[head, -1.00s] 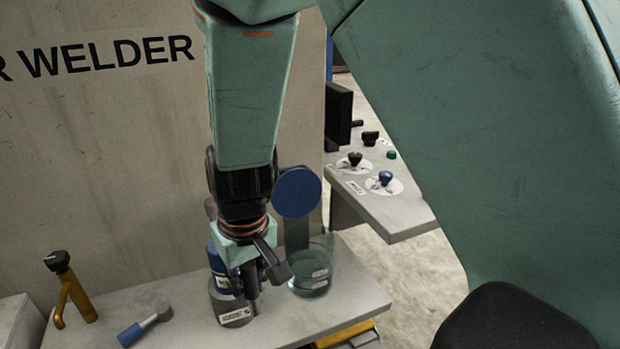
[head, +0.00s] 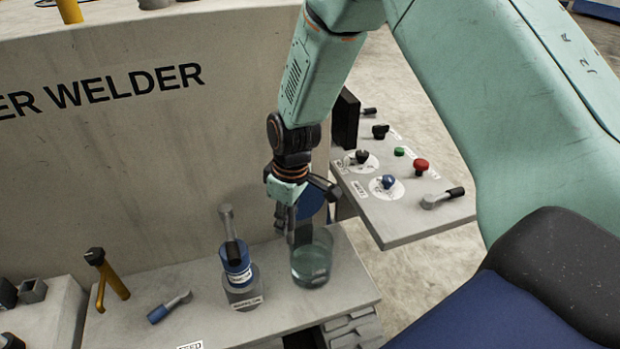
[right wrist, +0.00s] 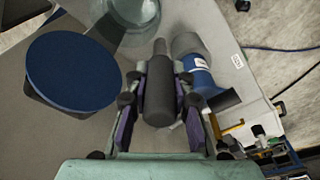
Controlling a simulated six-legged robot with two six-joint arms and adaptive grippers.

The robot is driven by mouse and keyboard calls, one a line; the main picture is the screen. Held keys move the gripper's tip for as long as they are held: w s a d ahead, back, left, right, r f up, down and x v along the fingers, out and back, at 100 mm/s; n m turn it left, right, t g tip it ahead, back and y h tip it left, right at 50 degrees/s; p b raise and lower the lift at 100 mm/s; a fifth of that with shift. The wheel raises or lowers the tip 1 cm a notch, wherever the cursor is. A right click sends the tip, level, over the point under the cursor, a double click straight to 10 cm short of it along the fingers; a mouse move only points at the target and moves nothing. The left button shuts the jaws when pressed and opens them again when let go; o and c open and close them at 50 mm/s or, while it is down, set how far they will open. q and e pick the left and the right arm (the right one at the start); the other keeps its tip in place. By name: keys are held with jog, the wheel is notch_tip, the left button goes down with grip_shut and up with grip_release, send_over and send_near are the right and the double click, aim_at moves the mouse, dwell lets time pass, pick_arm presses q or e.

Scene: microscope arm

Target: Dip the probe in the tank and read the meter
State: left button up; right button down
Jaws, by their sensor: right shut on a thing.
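My right gripper (head: 288,212) is shut on a dark grey probe (right wrist: 158,92), a cylinder with a narrower tip. In the head view the gripper hangs beside the rim of the glass tank (head: 311,268), which holds clear greenish liquid. The tank also shows at the top of the right wrist view (right wrist: 132,20), with the probe tip near its wall; I cannot tell whether the tip is inside. A blue round disc (head: 312,203), perhaps the meter, stands behind the gripper, partly hidden; no reading shows. My left gripper is out of view.
A blue cylinder (head: 238,263) with a grey stick stands in a labelled grey holder left of the tank. A blue-handled tool (head: 168,307) and a yellow lever (head: 108,275) are farther left. A control panel (head: 405,215) with knobs is at right.

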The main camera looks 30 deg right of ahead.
jog(key=d+r+n+p, duration=0.2)
jog(key=d+p, duration=0.3)
jog(key=d, duration=0.1)
jog(key=shift+w+a+f+b, duration=0.1)
jog(key=shift+w+f+b, duration=0.05)
jog(key=shift+f+b, duration=3.4)
jog(key=shift+w+f+b, duration=0.15)
jog(key=shift+f+b, duration=2.5)
jog(key=shift+f, duration=1.65)
